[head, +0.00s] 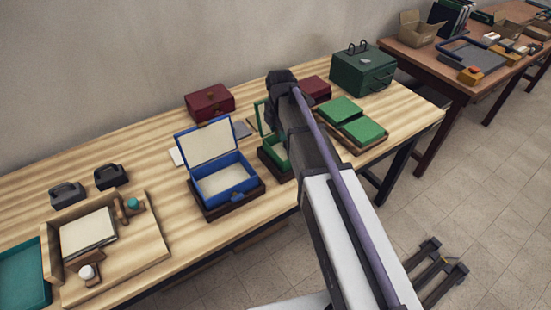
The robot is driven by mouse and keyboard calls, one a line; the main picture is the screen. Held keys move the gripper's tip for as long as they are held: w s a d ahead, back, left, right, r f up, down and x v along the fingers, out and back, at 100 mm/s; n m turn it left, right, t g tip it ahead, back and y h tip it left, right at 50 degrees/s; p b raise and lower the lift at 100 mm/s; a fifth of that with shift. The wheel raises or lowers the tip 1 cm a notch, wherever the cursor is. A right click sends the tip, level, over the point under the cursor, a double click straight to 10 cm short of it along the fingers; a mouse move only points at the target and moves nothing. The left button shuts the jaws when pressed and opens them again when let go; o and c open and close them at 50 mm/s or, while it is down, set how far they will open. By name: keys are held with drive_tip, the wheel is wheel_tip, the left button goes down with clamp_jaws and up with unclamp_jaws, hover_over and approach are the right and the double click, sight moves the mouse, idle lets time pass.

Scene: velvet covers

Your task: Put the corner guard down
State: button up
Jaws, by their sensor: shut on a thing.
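My gripper (446,256) is at the lower right in the head view, out over the tiled floor, off the front of the table. Its two dark fingers are shut on a small brass-coloured piece, which looks like the corner guard (447,262). The piece is tiny here and its exact shape is hard to tell. It is apart from every table and box. My arm crosses the middle of the view and hides part of the table and part of a green box.
The wooden table (150,228) holds an open blue box (228,186), green pads (362,131), a dark red box (209,103), a green case (362,72) and a wooden tray (140,258). A brown table (425,70) stands behind at right. Bare tabletop shows between items.

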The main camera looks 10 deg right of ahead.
drive_tip(key=shift+w+d+f+b, duration=0.1)
drive_tip(key=shift+d+f+b, duration=0.1)
drive_tip(key=shift+f+b, duration=0.1)
drive_tip(key=b, duration=0.6)
hover_over(281, 156)
wheel_tip(281, 156, down, 6)
wheel_tip(281, 156, down, 4)
drive_tip(key=b, duration=0.4)
drive_tip(key=shift+r+p, duration=0.3)
drive_tip(key=shift+f+b, duration=0.3)
drive_tip(key=o, duration=0.9)
drive_tip(key=shift+r, duration=0.1)
